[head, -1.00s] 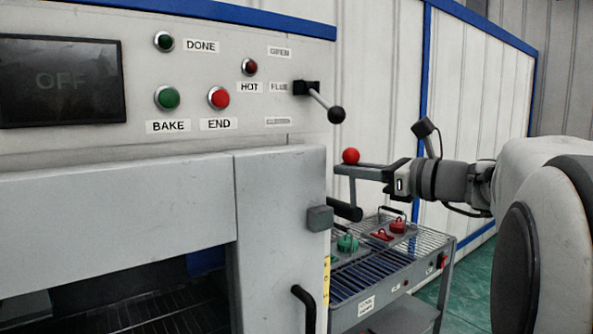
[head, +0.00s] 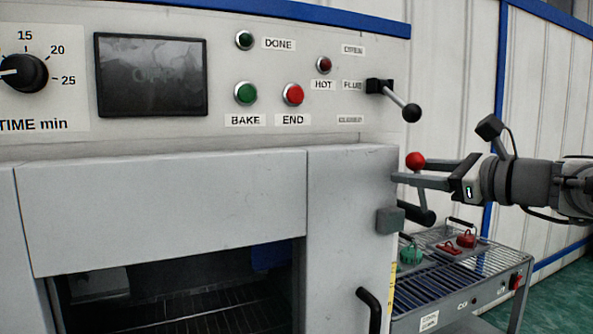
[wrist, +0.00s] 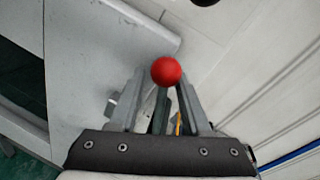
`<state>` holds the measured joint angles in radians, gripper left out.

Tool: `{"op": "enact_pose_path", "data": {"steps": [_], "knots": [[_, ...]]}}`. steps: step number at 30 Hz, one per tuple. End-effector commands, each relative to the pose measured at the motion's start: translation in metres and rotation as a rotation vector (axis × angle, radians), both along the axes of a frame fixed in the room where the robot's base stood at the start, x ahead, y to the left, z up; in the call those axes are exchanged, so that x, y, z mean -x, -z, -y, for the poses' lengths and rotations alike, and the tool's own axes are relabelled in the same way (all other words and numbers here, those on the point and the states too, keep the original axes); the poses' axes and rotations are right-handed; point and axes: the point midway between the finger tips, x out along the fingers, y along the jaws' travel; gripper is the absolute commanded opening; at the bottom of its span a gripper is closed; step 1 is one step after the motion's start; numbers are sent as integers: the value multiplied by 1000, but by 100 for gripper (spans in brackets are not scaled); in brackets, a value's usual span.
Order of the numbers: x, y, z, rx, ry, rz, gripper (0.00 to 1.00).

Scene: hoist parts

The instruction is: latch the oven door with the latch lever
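The latch lever has a red ball knob (head: 415,161) and a shaft running down to a black cylinder beside the oven's right edge. The knob also shows in the wrist view (wrist: 166,71). My gripper (head: 408,174) reaches in from the right at knob height. In the wrist view its fingers (wrist: 160,95) stand apart on either side of the dark lever shaft, below the knob. I cannot tell whether they touch it. A grey block (head: 390,220) sits on the oven's right edge. The grey oven front (head: 160,215) has a dark opening below it, with a rack inside.
A black-knobbed flue lever (head: 411,112) sticks out above my gripper. A black handle (head: 370,309) is on the lower right of the oven front. A wire-topped cart (head: 500,275) with green and red parts stands below my arm. A white panelled wall is behind.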

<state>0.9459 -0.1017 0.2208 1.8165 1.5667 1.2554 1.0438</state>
Motion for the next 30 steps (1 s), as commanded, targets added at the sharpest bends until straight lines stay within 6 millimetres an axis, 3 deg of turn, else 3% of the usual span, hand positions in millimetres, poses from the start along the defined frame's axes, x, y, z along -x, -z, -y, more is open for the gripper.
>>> {"op": "enact_pose_path", "data": {"steps": [6, 11, 24, 30], "knots": [[2, 2, 2, -1, 1, -4, 46], [17, 0, 11, -1, 3, -3, 46], [107, -9, 64, -1, 5, -1, 46], [137, -11, 82, -1, 2, -1, 46]]}}
